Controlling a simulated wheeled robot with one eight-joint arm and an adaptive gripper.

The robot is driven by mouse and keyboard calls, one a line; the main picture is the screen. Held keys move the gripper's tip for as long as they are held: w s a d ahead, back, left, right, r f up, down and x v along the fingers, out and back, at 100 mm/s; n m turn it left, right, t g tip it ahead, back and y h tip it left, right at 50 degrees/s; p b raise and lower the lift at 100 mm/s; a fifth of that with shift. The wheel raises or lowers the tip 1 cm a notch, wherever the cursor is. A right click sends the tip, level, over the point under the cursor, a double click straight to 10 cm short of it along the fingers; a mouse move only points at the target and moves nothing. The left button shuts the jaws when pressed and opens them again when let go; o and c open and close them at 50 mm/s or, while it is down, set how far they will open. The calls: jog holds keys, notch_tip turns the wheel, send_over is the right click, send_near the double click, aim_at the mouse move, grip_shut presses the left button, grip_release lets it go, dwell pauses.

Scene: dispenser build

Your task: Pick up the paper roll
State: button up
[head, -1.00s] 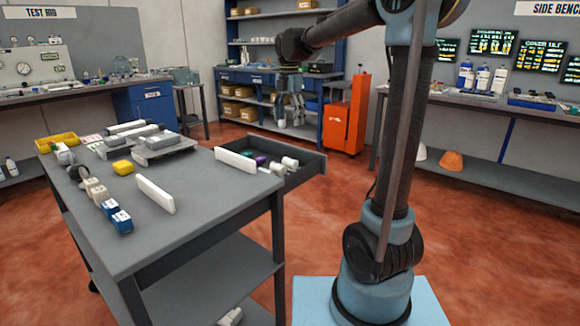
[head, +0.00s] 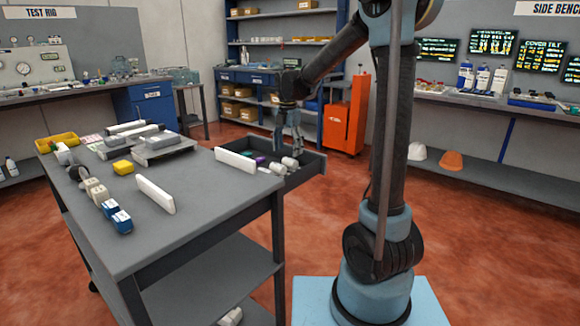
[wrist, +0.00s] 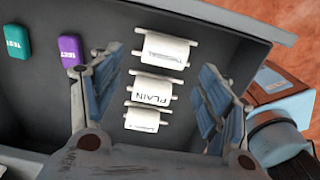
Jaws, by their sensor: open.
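Three white paper rolls on spindles lie in a row in an open drawer. In the wrist view the top roll (wrist: 164,50) has a label that looks like "THERMAL". The middle roll (wrist: 152,90) reads "PLAIN", and the smaller bottom roll (wrist: 144,119) has print too small to read. In the head view white rolls (head: 289,163) show at the drawer's near right part. My gripper (head: 291,150) points down over the drawer, open and empty. In the wrist view its fingers (wrist: 158,78) stand either side of the rolls, apparently above them.
The grey drawer (head: 311,166) juts from the workbench (head: 215,205), its walls close around the rolls. A purple block (wrist: 70,50) and a teal block (wrist: 17,42) lie left of the rolls in the wrist view. A white bar (head: 234,160) stands on the bench edge beside the drawer.

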aim_at(288, 161)
jog(key=shift+s+f, duration=0.15)
jog(key=shift+f, duration=1.2)
jog(key=shift+s+f, duration=0.15)
jog(key=shift+f, duration=1.15)
jog(key=c, duration=1.2)
